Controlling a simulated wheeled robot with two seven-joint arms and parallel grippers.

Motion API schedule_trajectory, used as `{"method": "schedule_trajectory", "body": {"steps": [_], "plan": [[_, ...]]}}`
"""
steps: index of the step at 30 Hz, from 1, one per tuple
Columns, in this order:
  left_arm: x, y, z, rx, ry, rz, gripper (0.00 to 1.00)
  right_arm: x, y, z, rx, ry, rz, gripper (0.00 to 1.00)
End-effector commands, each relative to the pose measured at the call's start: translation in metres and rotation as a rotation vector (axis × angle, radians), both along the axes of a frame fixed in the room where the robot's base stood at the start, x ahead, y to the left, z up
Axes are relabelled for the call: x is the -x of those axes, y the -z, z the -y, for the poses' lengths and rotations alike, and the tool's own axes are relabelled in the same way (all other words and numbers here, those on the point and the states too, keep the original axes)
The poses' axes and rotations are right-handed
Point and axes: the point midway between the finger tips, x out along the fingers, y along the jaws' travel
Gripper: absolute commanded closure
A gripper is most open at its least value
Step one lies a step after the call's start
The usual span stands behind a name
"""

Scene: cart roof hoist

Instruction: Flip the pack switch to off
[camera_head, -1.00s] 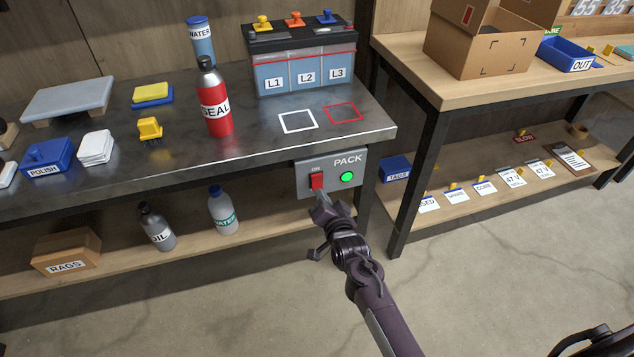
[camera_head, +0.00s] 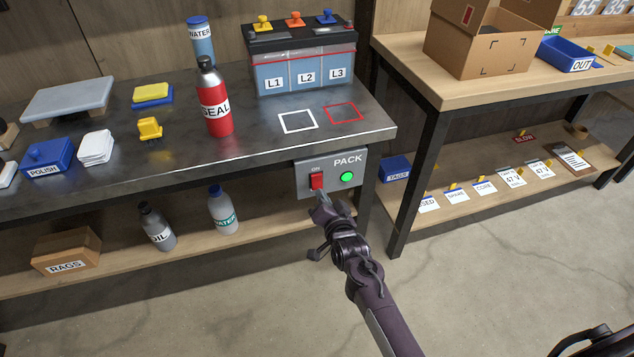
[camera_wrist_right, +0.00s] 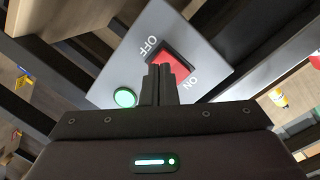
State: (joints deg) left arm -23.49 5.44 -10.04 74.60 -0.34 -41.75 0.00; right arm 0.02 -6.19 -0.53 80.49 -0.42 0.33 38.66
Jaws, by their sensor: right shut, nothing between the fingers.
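The grey PACK switch box (camera_head: 348,160) hangs under the front edge of the dark metal bench, at its right end. Its red rocker switch (camera_head: 317,181) sits below the ON label, beside a lit green lamp (camera_head: 347,177). The switch also shows in the right wrist view (camera_wrist_right: 172,66), between OFF and ON labels. My right gripper (camera_head: 322,196) is shut and empty, with its fingertips at the lower edge of the red switch. In the wrist view the fingertips (camera_wrist_right: 158,70) overlap the switch; whether they touch cannot be told.
The metal bench (camera_head: 260,140) holds a red SEAL bottle (camera_head: 214,100) and a battery (camera_head: 303,60) above the box. A lower shelf (camera_head: 190,238) with bottles runs behind and left of my arm. A wooden table (camera_head: 420,85) stands right. The floor in front is clear.

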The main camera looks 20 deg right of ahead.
Motion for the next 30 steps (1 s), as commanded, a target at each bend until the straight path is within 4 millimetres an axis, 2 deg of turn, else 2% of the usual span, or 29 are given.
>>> {"method": "schedule_trajectory", "body": {"steps": [30], "plan": [[0.0, 0.01, 0.0, 0.0, 0.0, 0.001, 0.64, -0.014, 0.003, 0.0, 0.0, 0.0, 0.0, 1.0]]}}
